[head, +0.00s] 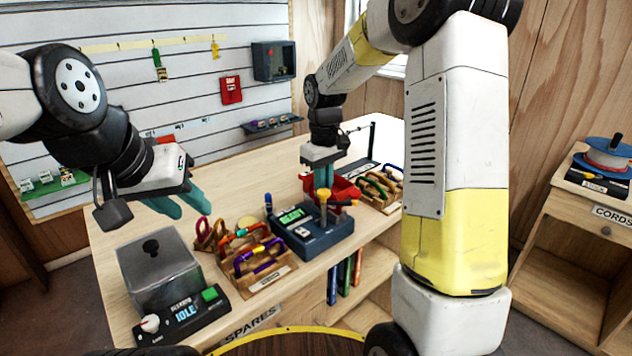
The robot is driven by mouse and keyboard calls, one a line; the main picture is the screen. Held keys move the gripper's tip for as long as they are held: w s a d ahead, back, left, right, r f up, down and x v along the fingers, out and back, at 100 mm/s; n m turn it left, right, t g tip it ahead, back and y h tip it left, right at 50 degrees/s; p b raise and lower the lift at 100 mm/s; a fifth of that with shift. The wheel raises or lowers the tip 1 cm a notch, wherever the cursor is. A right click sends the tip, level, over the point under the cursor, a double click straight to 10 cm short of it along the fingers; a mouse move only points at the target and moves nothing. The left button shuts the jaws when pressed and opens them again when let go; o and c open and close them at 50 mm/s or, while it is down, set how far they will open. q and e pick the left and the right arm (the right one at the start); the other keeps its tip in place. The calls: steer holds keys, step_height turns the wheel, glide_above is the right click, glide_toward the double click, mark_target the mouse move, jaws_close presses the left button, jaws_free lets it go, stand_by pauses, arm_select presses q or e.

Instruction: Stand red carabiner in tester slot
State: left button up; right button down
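The tester (325,240) is a dark blue box with a lit green screen, standing on the bench; its slot cannot be made out. My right gripper (323,182) points down just behind the tester, in front of a red tray-like thing (345,188). Its fingers look close together; whether they hold anything is hidden. A dark red carabiner (203,236) stands at the left end of the carabiner group, left of the tester; I cannot tell if it is the task's one. My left gripper (187,205) hangs above the bench's left part, fingers apart and empty.
A wooden rack (265,283) holds purple and orange carabiners; another rack with green ones (382,190) stands behind the tester. A clear-lidded machine (160,275) reading IDLE is at front left. A side table with a spool (605,157) is at right.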

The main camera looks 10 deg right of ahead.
steer(key=shift+f, duration=0.4)
steer(key=c, duration=1.4)
jaws_free()
step_height(320, 180, up, 7)
steer(key=shift+r, duration=0.2)
steer(key=s+d+r+m+t+y, duration=0.1)
steer(key=s+r+m+t, duration=0.2)
steer(key=s, duration=0.8)
steer(key=s+d+r+m+t+y, duration=0.1)
steer(key=s+d+r+m+t, duration=0.1)
steer(key=s, duration=1)
steer(key=shift+s+r+m+t, duration=0.2)
steer(key=shift+r+m+t, duration=0.4)
steer(key=shift+r, duration=0.25)
